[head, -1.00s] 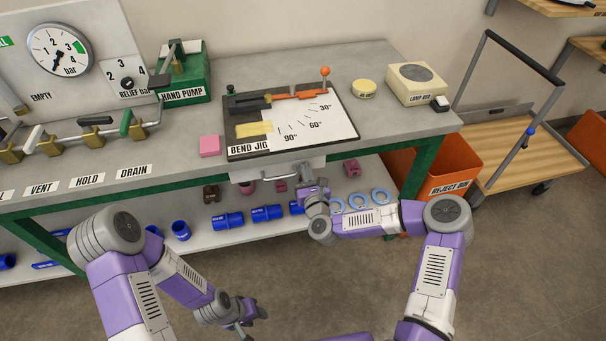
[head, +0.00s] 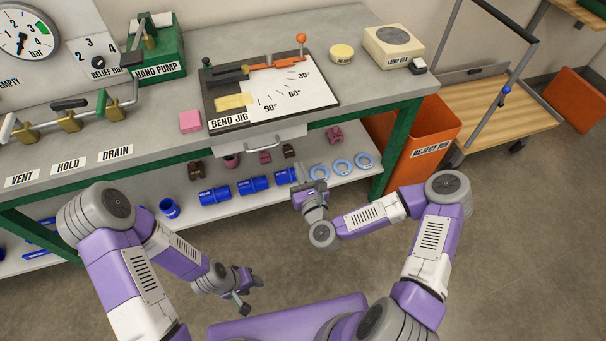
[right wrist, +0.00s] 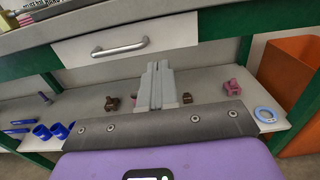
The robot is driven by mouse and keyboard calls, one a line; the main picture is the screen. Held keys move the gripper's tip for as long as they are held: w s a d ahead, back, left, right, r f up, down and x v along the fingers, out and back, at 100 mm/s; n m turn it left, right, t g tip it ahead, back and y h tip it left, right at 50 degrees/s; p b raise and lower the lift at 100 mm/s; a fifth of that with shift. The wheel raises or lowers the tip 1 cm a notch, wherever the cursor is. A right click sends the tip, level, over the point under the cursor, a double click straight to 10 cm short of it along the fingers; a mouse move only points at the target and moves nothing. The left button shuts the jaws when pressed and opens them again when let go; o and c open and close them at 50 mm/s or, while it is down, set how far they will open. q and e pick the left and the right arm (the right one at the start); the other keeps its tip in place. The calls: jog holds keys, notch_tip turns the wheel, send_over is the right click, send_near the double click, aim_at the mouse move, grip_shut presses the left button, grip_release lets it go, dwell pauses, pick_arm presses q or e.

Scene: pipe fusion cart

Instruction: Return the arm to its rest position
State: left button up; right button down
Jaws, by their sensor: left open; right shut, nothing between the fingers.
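My right gripper (head: 308,188) is in front of the lower shelf, below the bend jig's drawer, with its arm bent in from the right. In the right wrist view its fingers (right wrist: 157,75) are together with nothing between them, pointing toward the drawer front. My left gripper (head: 248,290) hangs low over the floor at the lower left of the head view, away from the cart. Its fingers are apart and it holds nothing.
The workbench (head: 370,100) carries the bend jig (head: 300,100), hand pump (head: 158,65) and lamp box (head: 393,45). Its drawer (right wrist: 130,45) is near my right gripper. The lower shelf holds blue sleeves (head: 215,195) and blue rings (head: 341,167). An orange reject bin (head: 425,130) stands right. Floor is clear in front.

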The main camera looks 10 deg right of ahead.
jog(key=s+a+f+n+g+y+p, duration=0.2)
jog(key=s+a+f+n+g+y, duration=0.5)
jog(key=n, duration=0.9)
jog(key=s+d+f+n+g+h+p, duration=0.1)
jog(key=s+d+f+n+g+h, duration=0.1)
jog(key=s+n, duration=0.6)
jog(key=s+d+f+n+g+h+p, duration=0.1)
jog(key=s+d+f+n+g+h, duration=0.1)
jog(key=s+d+f+n+g, duration=0.2)
jog(key=s+f+n+g, duration=0.3)
jog(key=s+n+g, duration=0.1)
jog(key=shift+f+g+h+p, duration=0.25)
jog(key=shift+g+h+p, duration=0.05)
